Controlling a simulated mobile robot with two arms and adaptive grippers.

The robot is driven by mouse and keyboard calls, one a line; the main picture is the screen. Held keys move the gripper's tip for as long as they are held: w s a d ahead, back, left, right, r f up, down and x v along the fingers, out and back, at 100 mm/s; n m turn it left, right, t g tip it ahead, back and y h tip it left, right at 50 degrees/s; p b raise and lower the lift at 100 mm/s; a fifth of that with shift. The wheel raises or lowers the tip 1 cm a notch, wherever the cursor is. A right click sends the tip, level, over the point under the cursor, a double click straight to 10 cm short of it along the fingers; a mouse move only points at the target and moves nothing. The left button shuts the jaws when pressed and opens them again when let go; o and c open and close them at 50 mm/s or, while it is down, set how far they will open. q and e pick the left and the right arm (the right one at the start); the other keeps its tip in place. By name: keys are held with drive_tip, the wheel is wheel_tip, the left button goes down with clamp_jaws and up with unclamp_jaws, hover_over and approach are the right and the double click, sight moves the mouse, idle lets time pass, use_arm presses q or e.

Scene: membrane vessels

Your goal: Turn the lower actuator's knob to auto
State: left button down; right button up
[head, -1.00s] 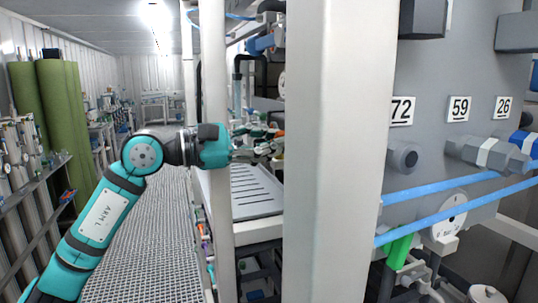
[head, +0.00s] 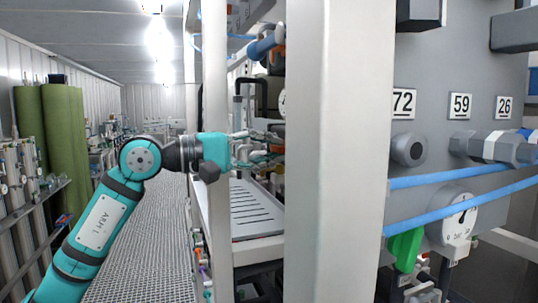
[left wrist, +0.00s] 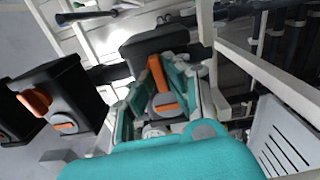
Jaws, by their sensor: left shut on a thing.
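In the left wrist view an orange knob (left wrist: 157,76) stands on a dark actuator (left wrist: 158,42) between the teal fingers of my left gripper (left wrist: 160,72). The fingers are shut on this knob, one on each side. A second black actuator (left wrist: 68,88) with an orange knob (left wrist: 35,102) is to the left, apart from the gripper. In the head view my left gripper (head: 262,146) reaches behind the white post, and the actuator there is mostly hidden. I cannot read any auto marking. My right gripper is not in view.
A thick white post (head: 335,150) stands close in front, with a thinner post (head: 216,90) by my left wrist. A slotted grey tray (head: 250,208) lies below the gripper. Blue tubes (head: 450,210) and a gauge (head: 458,218) are at right. The grated aisle (head: 150,240) is clear.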

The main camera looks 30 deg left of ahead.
use_arm(q)
drive_tip(key=shift+m, duration=0.4)
drive_tip(key=c, duration=1.4)
unclamp_jaws()
drive_tip(key=shift+o, duration=0.2)
drive_tip(key=shift+s+a, duration=0.1)
drive_tip(key=shift+s+a+f, duration=0.1)
drive_tip(key=shift+s+a, duration=0.15)
drive_tip(key=v, duration=1.1)
